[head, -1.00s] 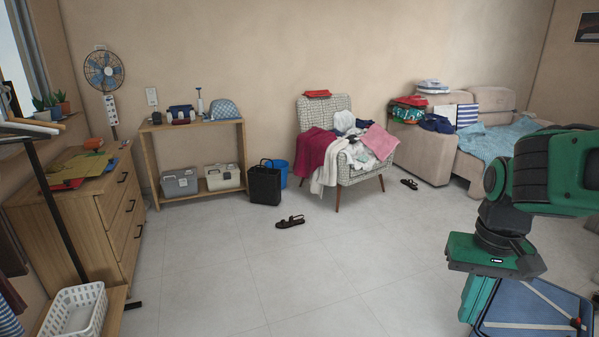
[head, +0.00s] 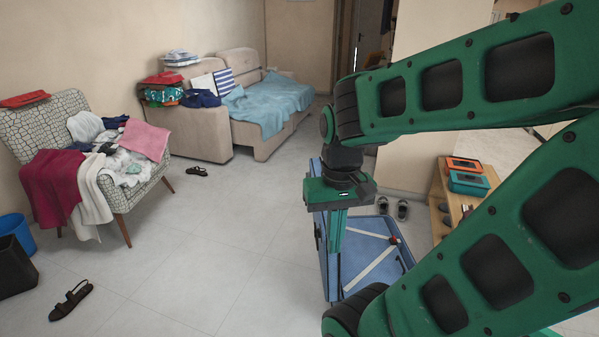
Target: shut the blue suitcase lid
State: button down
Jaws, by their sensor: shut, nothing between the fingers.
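The blue suitcase (head: 377,238) is on the floor right of centre, open. Its blue inside with pale crossed straps shows. A blue panel, which looks like the lid (head: 322,255), stands steeply upright on its left side. My gripper (head: 336,282) points down from its green wrist, its teal fingers shut and empty. In the picture the fingers overlap the suitcase beside the upright panel; I cannot tell whether they touch it. My arm hides the near right part of the suitcase.
An armchair (head: 62,118) heaped with clothes stands at left, and a beige sofa (head: 205,133) behind. A dark sandal (head: 71,300) lies on the floor. Shoes (head: 402,209) and a wooden shelf (head: 440,190) are beyond the suitcase. The floor left of it is clear.

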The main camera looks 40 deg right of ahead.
aim_at(331, 264)
jog(key=z, duration=0.2)
jog(key=i, duration=1.6)
jog(key=z, duration=0.15)
